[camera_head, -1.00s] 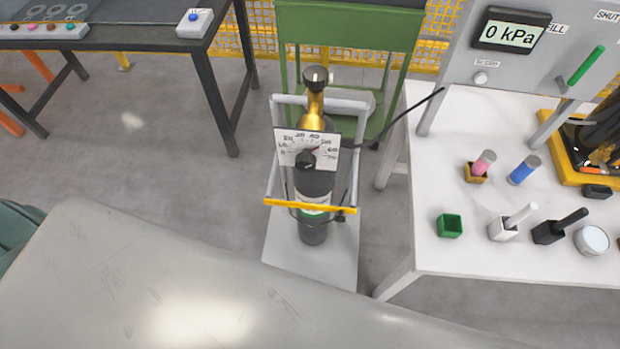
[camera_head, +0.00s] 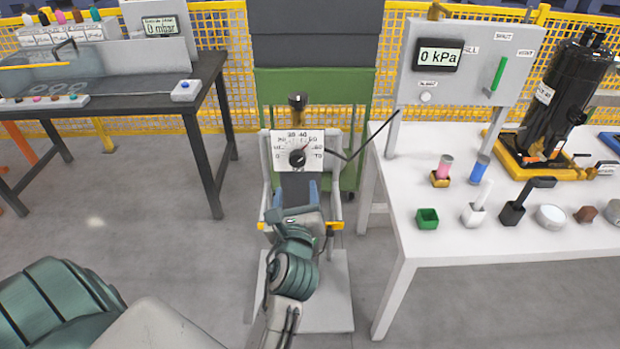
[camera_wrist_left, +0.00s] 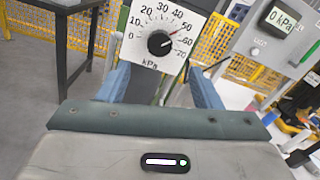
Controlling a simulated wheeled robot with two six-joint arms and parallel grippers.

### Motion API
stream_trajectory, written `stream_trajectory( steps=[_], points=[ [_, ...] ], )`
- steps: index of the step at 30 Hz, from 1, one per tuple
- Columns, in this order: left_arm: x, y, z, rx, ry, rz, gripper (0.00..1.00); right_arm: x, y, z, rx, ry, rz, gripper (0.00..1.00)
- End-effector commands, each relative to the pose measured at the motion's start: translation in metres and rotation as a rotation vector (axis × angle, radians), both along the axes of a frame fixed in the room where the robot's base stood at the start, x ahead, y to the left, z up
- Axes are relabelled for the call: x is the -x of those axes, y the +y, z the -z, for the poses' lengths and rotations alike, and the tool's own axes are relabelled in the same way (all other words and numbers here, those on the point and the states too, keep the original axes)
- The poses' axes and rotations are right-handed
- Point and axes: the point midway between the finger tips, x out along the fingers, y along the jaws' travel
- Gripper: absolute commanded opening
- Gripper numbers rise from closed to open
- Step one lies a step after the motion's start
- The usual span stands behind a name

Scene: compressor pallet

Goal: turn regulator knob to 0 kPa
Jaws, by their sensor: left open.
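The black regulator knob (camera_head: 297,158) sits at the middle of a white dial plate (camera_head: 279,140) on the gas bottle cart. In the left wrist view the knob (camera_wrist_left: 159,43) faces me, on a scale from 0 to 70 kPa. A red mark shows at its upper right, near 50. My left gripper (camera_head: 298,183) is just below the dial in the head view, its blue fingers spread apart and empty. In the left wrist view the fingers (camera_wrist_left: 160,75) stand left and right below the knob, apart from it. Most of the bottle is hidden behind my arm.
A white table (camera_head: 450,240) with small holders stands to the right, with a grey panel (camera_head: 400,85) whose display reads 0 kPa. A black hose runs from the regulator toward the panel. A dark table (camera_head: 208,75) stands left.

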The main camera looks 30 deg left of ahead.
Motion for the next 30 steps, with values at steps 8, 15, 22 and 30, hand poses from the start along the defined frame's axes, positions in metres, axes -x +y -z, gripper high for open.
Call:
stream_trajectory(
  steps=[8, 15, 22, 30],
  points=[
    [-0.019, 0.014, -0.006, -0.020, -0.002, -0.003, 0.59, -0.016, 0.003, -0.004, -0.004, -0.023, 0.000, 0.38],
    [-0.058, 0.037, -0.006, -0.018, 0.000, -0.003, 0.59, -0.018, 0.004, -0.009, -0.005, -0.028, 0.000, 0.38],
    [-0.084, 0.053, -0.005, -0.014, 0.001, -0.003, 0.59, 0.000, 0.003, -0.010, -0.004, -0.004, 0.001, 0.38],
    [-0.091, 0.057, -0.004, -0.011, 0.000, -0.003, 0.59, -0.002, 0.001, -0.010, -0.001, -0.007, 0.000, 0.38]
  ],
)
